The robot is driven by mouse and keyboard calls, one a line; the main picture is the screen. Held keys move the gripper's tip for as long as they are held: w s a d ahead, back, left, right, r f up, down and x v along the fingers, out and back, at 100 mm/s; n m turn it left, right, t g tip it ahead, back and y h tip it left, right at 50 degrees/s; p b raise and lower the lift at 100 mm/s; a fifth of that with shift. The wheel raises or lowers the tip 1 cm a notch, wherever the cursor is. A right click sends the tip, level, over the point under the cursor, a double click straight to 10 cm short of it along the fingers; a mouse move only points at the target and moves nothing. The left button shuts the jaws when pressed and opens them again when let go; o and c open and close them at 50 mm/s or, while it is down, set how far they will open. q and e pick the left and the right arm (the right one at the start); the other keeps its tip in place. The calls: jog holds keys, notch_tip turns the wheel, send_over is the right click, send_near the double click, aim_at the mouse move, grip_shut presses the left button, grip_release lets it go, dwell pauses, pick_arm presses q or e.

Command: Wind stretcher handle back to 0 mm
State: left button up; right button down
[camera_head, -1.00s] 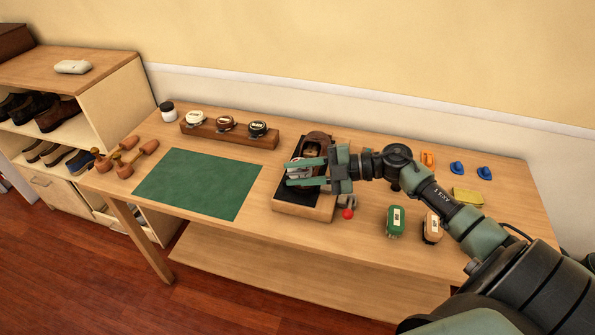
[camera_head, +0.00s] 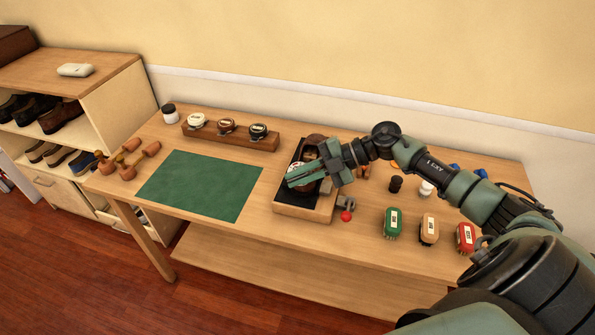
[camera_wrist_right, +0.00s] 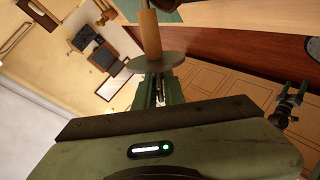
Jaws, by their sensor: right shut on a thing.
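The stretcher appears to be the wooden-framed unit with a dark inside (camera_head: 296,208) at the table's middle; a brown shoe-like part (camera_head: 314,140) shows at its back. My right gripper (camera_head: 298,178) is over this unit, its fingers tilted down to the left and shut. In the right wrist view the fingers (camera_wrist_right: 156,92) meet at a grey disc (camera_wrist_right: 158,64) with a light wooden rod (camera_wrist_right: 150,32) beyond it, apparently the handle. The scale reading cannot be made out. A grey block (camera_head: 346,202) with a red knob (camera_head: 346,216) is at the unit's right side.
A green mat (camera_head: 200,185) lies left of the unit. A rack (camera_head: 230,136) with several tins stands behind it. Wooden shoe trees (camera_head: 128,160) lie at the left.

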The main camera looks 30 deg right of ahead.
jog(key=g, duration=0.1)
jog(key=g+h+p, duration=0.1)
jog(key=n+g+h+p, duration=0.1)
jog(key=shift+w+r, duration=0.2)
jog(key=shift+r, duration=0.05)
jog(key=g+h+p, duration=0.1)
jog(key=g, duration=0.1)
jog(key=shift+f+n+g, duration=0.1)
jog(key=shift+n+g, duration=0.3)
jog(key=shift+f+n+g+h, duration=0.15)
jog(key=shift+n+g+h, duration=0.15)
jog(key=shift+g+h, duration=0.8)
jog(key=shift+s+f+n+g+h+b, duration=0.15)
jog(key=shift+n+g+h+b, duration=0.25)
jog(key=shift+g+h, duration=0.55)
jog(key=shift+s+g, duration=0.1)
jog(key=shift+g, duration=0.15)
jog(key=c, duration=1.6)
grip_release()
